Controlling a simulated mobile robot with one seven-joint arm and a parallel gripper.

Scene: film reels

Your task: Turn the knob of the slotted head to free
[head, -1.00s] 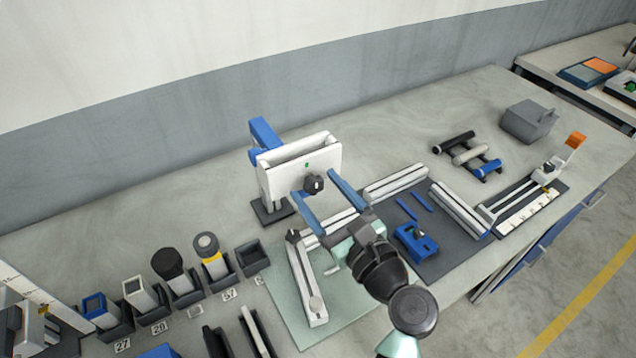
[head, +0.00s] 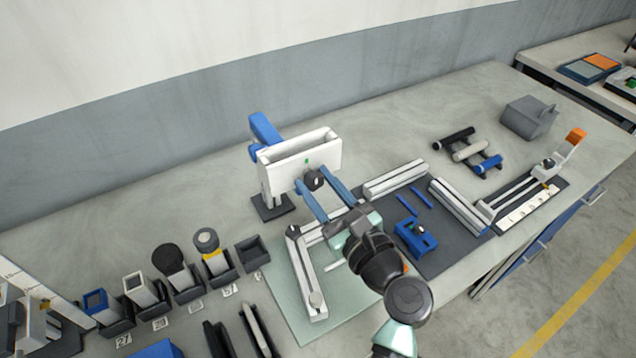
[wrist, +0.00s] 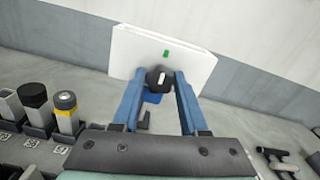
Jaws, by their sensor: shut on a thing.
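The slotted head (head: 318,158) is a white box on a post at the back middle of the bench, with a long slot in its top. Its black knob (head: 314,181) with a white mark is on the front face, below a small green mark (head: 307,161). My gripper (head: 312,186) has its two blue fingers on either side of the knob, shut on it. In the wrist view the knob (wrist: 160,78) sits between the fingertips, its white mark close to upright and slightly tilted. The green mark (wrist: 166,53) is above it.
A blue part (head: 264,130) sticks out behind the head's left side. White rails (head: 395,180) and a blue clamp-like block (head: 415,238) lie to the right. Bins with cylinders (head: 207,243) stand at the left. A grey box (head: 528,117) is at the back right.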

